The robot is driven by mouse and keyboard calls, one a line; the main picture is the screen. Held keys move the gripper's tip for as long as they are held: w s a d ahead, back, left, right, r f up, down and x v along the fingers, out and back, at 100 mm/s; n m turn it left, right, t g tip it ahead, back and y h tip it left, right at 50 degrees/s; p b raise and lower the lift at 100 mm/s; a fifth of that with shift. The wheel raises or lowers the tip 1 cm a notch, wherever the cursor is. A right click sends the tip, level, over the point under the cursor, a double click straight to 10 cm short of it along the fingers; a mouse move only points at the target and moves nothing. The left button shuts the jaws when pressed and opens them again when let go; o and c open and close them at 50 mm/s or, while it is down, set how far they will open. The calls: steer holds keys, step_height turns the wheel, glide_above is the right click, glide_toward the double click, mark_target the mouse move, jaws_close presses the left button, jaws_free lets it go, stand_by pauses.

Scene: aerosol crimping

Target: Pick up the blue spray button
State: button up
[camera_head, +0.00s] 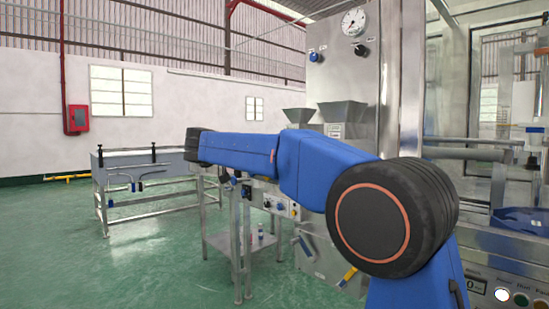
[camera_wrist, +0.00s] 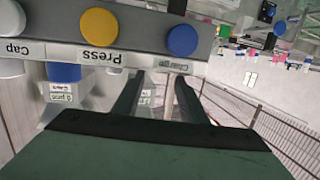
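In the wrist view a round blue button (camera_wrist: 182,40) sits on a grey panel above a blurred label. A blue cylindrical piece (camera_wrist: 63,72) shows below the panel at the left. I cannot tell whether either is the spray button. My gripper (camera_wrist: 158,82) has its two dark fingers spread apart, with nothing seen held between them. The finger ends lie just below the panel's label strip in the picture; contact cannot be told. In the head view my gripper is not clearly seen.
The panel also has a yellow button (camera_wrist: 99,28) marked "Press" and a white one marked "Cap" at the left. In the head view a steel machine (camera_head: 343,75) stands at centre right, with a blue tray (camera_head: 522,221) further right. A steel table (camera_head: 140,153) stands left; green floor is open between.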

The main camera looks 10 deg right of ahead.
steer(key=x, duration=0.4)
steer(key=shift+w+d+f, duration=0.1)
steer(key=shift+w+d, duration=0.1)
steer(key=shift+w, duration=0.05)
jaws_close()
